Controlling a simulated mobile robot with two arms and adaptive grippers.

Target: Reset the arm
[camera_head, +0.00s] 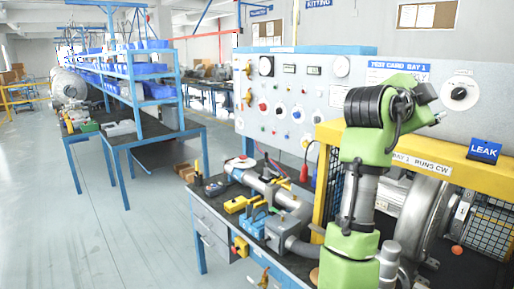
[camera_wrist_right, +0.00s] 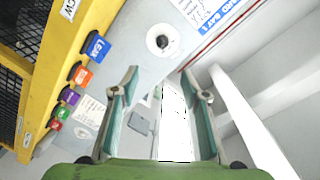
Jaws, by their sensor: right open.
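My right arm (camera_head: 366,150), green with a coiled black cable, stands bent upward at the right of the head view, in front of the bench and the yellow-framed guard. Its gripper cannot be made out there. In the right wrist view my right gripper (camera_wrist_right: 158,74) shows two green-grey fingers spread apart with nothing between them. Beyond them are the grey panel and a black knob (camera_wrist_right: 163,42). The knob also shows on the panel in the head view (camera_head: 459,93). My left gripper is in neither view.
The yellow guard frame (camera_head: 440,160) carries a blue LEAK tag (camera_head: 484,150); several coloured tags hang on it in the wrist view. The bench (camera_head: 212,205) holds pipe parts and yellow-handled fittings. A blue shelf rack (camera_head: 130,85) stands at left. The floor (camera_head: 110,240) at left is clear.

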